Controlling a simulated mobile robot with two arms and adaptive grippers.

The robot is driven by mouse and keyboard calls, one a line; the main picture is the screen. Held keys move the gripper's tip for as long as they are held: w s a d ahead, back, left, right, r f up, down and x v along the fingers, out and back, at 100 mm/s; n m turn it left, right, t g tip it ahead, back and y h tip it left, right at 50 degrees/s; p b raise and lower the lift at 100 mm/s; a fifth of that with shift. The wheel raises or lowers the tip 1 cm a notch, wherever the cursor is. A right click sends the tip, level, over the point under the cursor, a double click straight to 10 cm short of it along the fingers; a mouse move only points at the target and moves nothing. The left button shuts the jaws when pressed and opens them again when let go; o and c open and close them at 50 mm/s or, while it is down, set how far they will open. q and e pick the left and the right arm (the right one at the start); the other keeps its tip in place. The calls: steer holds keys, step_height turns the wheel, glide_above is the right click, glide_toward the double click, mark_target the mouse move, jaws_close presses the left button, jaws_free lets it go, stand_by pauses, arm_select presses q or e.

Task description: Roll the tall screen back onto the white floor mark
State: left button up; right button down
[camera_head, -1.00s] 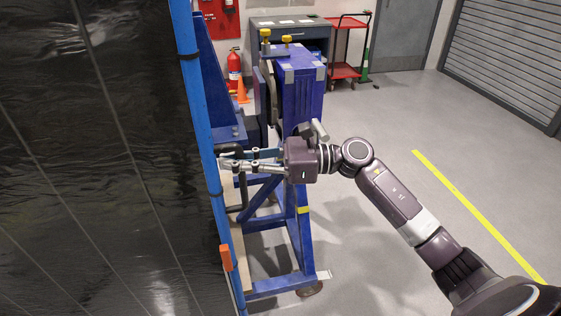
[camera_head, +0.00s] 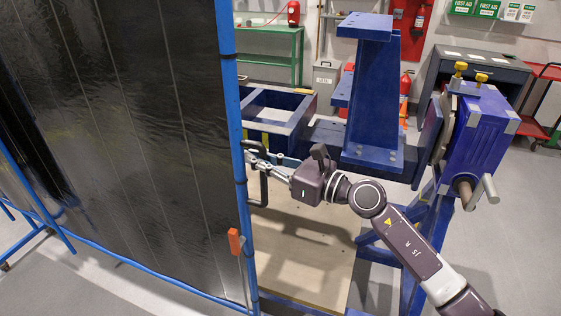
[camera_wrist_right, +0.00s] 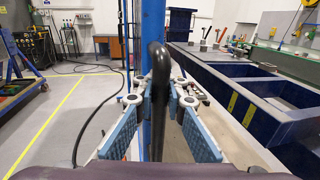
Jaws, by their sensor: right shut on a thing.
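The tall screen (camera_head: 150,130) is a dark, glossy sheet in a blue tube frame. It fills the left of the head view. A black handle (camera_head: 264,188) stands out from its right upright, with an orange tag (camera_head: 235,241) below. My right gripper (camera_head: 262,160) is at this upright, its fingers around the handle. In the right wrist view the handle (camera_wrist_right: 159,85) runs between the blue finger pads (camera_wrist_right: 155,115), with the blue upright (camera_wrist_right: 152,30) behind. I cannot make out the white floor mark. My left gripper is not in view.
The blue rotary jig (camera_head: 375,90), with its headstock (camera_head: 478,130) and crank, stands right of the screen. Its frame and a pale floor panel (camera_head: 300,255) are close to my right arm. A yellow floor line (camera_wrist_right: 55,115) and a dark cable lie on open grey floor in the wrist view.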

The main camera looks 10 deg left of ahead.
steer(key=shift+s+a, duration=0.1)
steer(key=shift+a, duration=0.45)
steer(key=shift+f, duration=0.1)
steer(key=c, duration=2.4)
jaws_free()
steer(key=o, duration=0.5)
steer(key=shift+s, duration=0.15)
steer(key=shift+c, duration=0.2)
steer(key=v, duration=1.2)
